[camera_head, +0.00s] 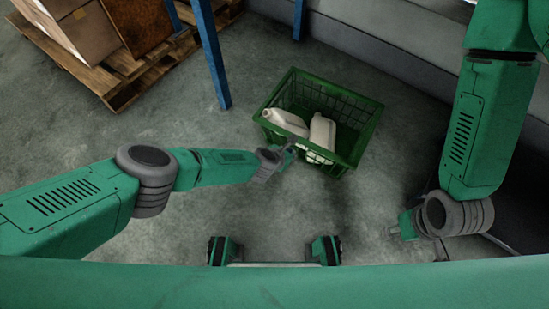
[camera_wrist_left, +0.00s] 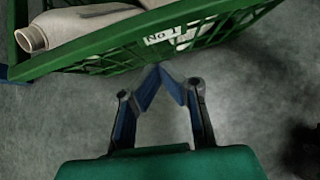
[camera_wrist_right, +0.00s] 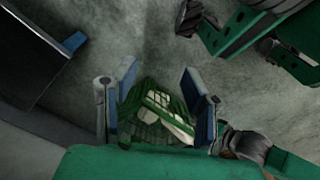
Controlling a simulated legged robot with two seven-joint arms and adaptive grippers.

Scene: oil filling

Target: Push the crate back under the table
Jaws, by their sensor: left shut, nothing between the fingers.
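The green crate (camera_head: 366,130) stands on the floor in the middle of the head view, with two pale jugs (camera_head: 322,131) lying in it. My left gripper (camera_head: 289,156) is at the crate's near side. In the left wrist view its fingertips (camera_wrist_left: 160,68) meet, with nothing between them, close to the crate's slatted wall (camera_wrist_left: 110,52); whether they touch it I cannot tell. My right gripper (camera_head: 400,228) is well right of the crate; in the right wrist view its fingers (camera_wrist_right: 160,80) stand apart. Blue posts (camera_head: 211,55), apparently table legs, stand behind the crate; the tabletop is out of view.
A wooden pallet (camera_head: 125,78) with boxes (camera_head: 75,28) stands at the back left. A grey wall or ledge (camera_head: 400,40) runs along the back right. Bare concrete floor (camera_head: 240,200) lies around the crate.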

